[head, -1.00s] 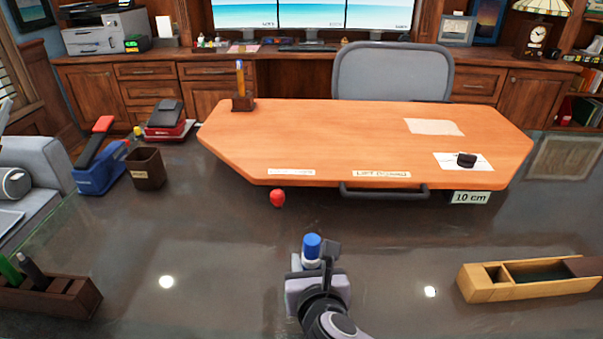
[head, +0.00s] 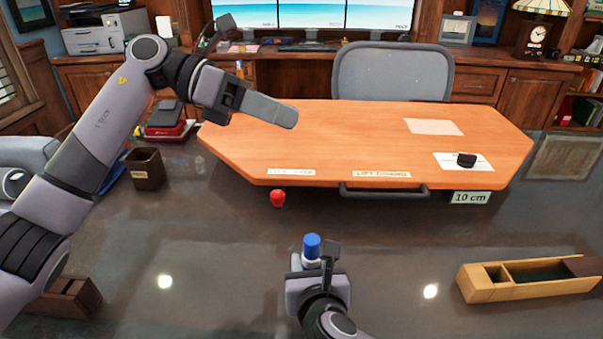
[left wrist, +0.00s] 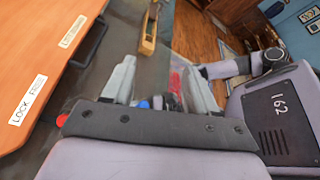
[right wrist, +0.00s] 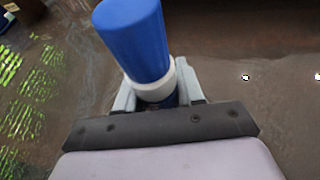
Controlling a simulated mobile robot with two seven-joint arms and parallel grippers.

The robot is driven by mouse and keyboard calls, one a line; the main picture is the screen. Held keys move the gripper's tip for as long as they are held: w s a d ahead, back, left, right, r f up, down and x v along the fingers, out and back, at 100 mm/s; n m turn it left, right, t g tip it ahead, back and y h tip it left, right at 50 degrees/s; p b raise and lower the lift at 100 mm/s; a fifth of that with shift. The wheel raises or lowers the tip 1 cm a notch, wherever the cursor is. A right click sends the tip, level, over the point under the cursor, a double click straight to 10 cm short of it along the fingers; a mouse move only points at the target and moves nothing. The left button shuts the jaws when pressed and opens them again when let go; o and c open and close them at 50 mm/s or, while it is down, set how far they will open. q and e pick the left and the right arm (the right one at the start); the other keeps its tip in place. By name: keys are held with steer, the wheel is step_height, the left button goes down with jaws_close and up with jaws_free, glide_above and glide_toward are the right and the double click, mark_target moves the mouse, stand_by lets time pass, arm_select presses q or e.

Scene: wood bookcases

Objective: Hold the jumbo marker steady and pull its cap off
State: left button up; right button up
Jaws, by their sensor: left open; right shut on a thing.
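The jumbo marker stands upright over the dark desk in the head view, with its blue cap (head: 312,245) on top of a white body (head: 311,263). My right gripper (head: 319,274) is shut on the white body. In the right wrist view the blue cap (right wrist: 133,38) rises clear above the fingers, with the white collar (right wrist: 157,84) between them. My left gripper (head: 285,113) is open and empty, raised over the orange board's left part, up and left of the cap and apart from it. In the left wrist view its fingers (left wrist: 162,88) are spread.
The orange board (head: 330,135) fills the far side, with a red knob (head: 278,198) under its front edge. A wooden tray (head: 525,277) lies at right. A dark pencil cup (head: 146,168) stands at left, with a brown holder (head: 72,300) nearer. The desk around the marker is clear.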

arm_select(q)
steer(key=s+d+f+m+g+y, duration=0.1)
steer(key=s+d+f+m+y, duration=0.2)
steer(key=d+y, duration=0.1)
steer(key=m+t+y, duration=0.2)
steer(key=m+y, duration=0.3)
steer(key=y, duration=0.4)
glide_toward(312, 239)
steer(key=shift+h, duration=0.3)
steer(key=f, duration=0.6)
steer(key=d+f, duration=0.1)
steer(key=f, duration=0.3)
steer(key=shift+s+f, duration=0.1)
steer(key=shift+s, duration=0.1)
jaws_close()
